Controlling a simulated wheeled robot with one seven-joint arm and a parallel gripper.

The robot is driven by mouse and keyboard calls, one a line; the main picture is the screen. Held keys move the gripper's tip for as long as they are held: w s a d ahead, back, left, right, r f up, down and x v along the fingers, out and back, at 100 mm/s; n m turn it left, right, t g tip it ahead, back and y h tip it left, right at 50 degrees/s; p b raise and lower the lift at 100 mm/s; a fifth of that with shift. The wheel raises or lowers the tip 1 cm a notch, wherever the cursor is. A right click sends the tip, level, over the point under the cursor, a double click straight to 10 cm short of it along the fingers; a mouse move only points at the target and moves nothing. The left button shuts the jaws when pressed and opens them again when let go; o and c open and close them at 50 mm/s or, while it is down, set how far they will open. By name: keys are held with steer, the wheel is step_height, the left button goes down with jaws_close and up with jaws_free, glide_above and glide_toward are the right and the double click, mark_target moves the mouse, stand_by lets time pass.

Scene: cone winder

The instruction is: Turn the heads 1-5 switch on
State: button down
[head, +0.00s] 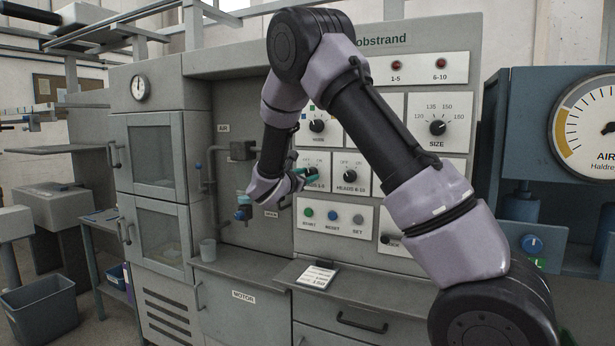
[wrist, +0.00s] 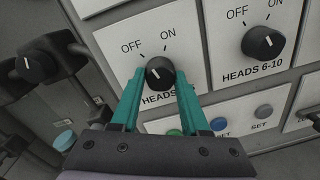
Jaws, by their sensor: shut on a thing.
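The heads 1-5 switch is a black rotary knob (wrist: 160,73) on a white plate, with OFF at its upper left and ON at its upper right. In the wrist view, the teal fingers of my gripper (wrist: 159,78) are shut on the knob, one on each side. A pale mark shows on the knob's face, but I cannot tell clearly whether it points to OFF or ON. In the head view, my gripper (head: 301,179) is at this plate and its fingers partly hide the knob.
The similar heads 6-10 knob (head: 349,176) is just to the right. A row of push buttons (head: 333,216) sits below, and the mode knob (head: 317,126) above. The 1-5 lamp (head: 396,65) and 6-10 lamp (head: 440,64) look dark red. A valve (head: 243,212) is to the left.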

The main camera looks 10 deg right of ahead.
steer(key=m, duration=0.4)
steer(key=shift+m, duration=0.3)
steer(key=shift+m+y, duration=0.3)
steer(key=shift+m, duration=1.8)
steer(key=shift+c, duration=2)
jaws_free()
steer(key=v, duration=1)
steer(key=shift+s+a, duration=0.2)
steer(key=shift+s, duration=0.2)
